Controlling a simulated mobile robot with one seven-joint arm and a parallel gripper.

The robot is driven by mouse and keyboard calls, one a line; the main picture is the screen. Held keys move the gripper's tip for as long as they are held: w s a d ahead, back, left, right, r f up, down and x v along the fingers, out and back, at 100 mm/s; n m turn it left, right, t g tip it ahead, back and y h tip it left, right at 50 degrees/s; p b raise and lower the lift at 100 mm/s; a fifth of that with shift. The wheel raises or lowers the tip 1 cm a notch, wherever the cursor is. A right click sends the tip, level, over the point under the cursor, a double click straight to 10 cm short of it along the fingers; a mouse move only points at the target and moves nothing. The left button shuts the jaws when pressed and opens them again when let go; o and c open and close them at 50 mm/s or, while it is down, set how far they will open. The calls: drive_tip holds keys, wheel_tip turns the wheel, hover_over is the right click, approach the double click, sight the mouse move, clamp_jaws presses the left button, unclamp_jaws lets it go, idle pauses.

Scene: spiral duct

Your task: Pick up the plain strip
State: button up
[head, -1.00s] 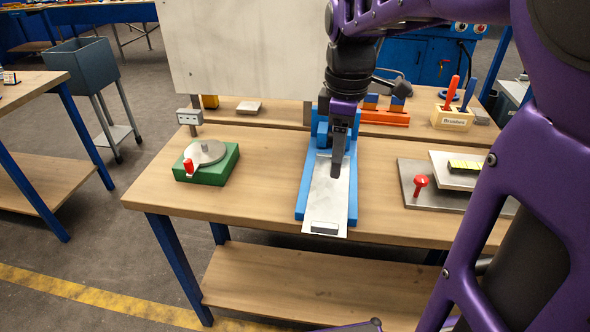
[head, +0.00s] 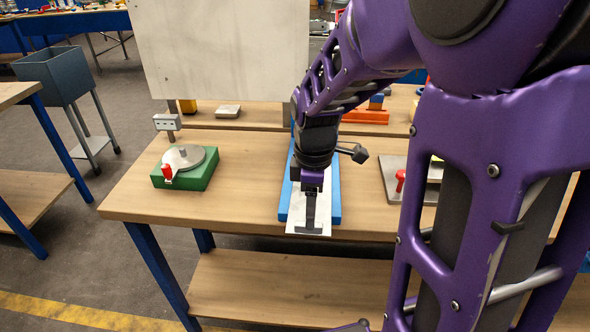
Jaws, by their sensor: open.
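A pale grey flat strip (head: 297,212), which I take for the plain strip, lies lengthwise on a blue bed (head: 334,205) on the wooden bench. Its near end sticks out past the bed toward the bench's front edge. My gripper (head: 311,226) is over this near end, with its jaws pointing down, open. The gripper and wrist hide the middle and far part of the strip. Whether the fingers touch the strip or straddle its end, I cannot tell.
A green block with a grey disc and red knob (head: 186,167) stands left on the bench (head: 240,190). A grey plate with a red knob (head: 401,180) is at right, partly behind my arm. An orange holder (head: 365,116) stands behind. A pale upright panel (head: 222,60) rises at the back left.

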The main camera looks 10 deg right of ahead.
wheel_tip(320, 180, down, 4)
drive_tip(key=shift+w+a+f, duration=0.1)
drive_tip(key=shift+a, duration=0.05)
clamp_jaws()
idle(1.4)
